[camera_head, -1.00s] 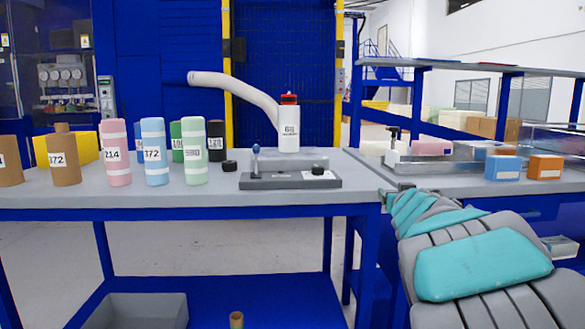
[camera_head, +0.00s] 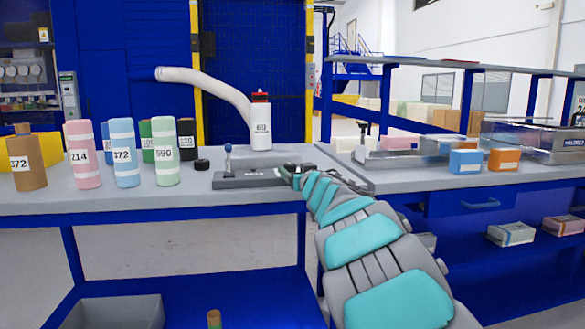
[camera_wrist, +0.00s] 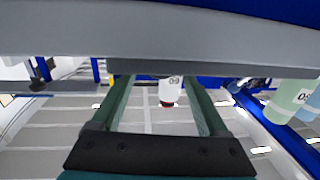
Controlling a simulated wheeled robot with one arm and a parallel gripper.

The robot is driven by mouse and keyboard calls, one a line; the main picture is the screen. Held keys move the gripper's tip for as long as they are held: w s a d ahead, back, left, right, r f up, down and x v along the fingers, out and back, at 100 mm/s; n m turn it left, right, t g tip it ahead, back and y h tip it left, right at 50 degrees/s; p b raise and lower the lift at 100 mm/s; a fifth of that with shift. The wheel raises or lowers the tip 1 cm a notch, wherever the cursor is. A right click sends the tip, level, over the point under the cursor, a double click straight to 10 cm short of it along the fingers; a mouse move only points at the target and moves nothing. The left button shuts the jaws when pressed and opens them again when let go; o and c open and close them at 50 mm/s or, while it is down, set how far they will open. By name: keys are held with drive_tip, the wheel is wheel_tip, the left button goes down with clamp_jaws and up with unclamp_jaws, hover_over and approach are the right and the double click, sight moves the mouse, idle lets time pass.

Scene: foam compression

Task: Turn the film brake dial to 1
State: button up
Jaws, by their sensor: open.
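The grey device base (camera_head: 240,181) lies flat on the left workbench, with a blue-knobbed lever (camera_head: 228,157) upright at its left end. The film brake dial, a black knob on the base's right end in the earlier view, is now covered by my gripper (camera_head: 288,173) or too small to make out. My gripper is at the right end of the base; contact cannot be told. In the wrist view, the two green fingers (camera_wrist: 158,92) stand apart with nothing held between them. The base's edge (camera_wrist: 170,67) crosses just beyond the fingertips there.
A small black round piece (camera_head: 202,164) and several labelled rolls (camera_head: 124,153) stand left.

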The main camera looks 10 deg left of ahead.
drive_tip(key=shift+w+a+r, duration=0.15)
drive_tip(key=shift+w+a, duration=0.15)
drive_tip(key=shift+w, duration=0.15)
drive_tip(key=shift+w+a, duration=0.2)
drive_tip(key=shift+w, duration=0.3)
clamp_jaws()
